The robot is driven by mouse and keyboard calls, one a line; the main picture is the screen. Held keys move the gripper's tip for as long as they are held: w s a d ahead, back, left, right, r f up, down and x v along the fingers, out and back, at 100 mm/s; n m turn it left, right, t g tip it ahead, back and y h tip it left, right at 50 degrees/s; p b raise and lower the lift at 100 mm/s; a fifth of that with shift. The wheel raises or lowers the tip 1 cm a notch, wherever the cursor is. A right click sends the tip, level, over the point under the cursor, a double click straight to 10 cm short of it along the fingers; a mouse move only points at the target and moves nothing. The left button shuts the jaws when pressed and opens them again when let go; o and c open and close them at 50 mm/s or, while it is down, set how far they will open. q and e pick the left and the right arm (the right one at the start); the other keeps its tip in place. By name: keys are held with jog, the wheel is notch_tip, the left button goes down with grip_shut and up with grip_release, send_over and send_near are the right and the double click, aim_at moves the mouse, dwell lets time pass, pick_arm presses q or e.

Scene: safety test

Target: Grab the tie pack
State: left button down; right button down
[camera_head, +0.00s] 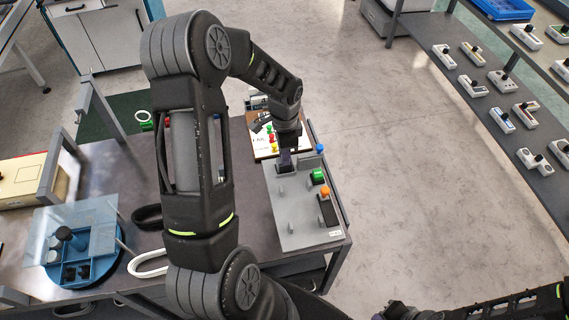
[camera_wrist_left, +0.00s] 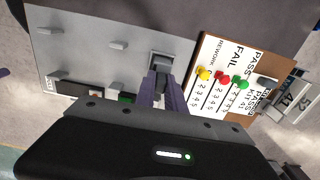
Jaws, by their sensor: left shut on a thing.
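My left gripper (camera_head: 287,158) reaches down over the far end of the grey panel (camera_head: 292,221). It is shut on a small dark grey piece (camera_wrist_left: 160,62), which I take for the tie pack. The fingers hide much of the piece, and it sits at the panel surface; I cannot tell if it is clear of it. In the left wrist view the purple-grey fingers (camera_wrist_left: 163,92) are close together around it.
A blue round tray (camera_head: 82,284) is at left. A shelf (camera_head: 470,105) of devices is at right.

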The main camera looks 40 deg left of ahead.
pick_arm(q)
notch_tip(320, 180, up, 10)
jog(key=shift+b, duration=0.7)
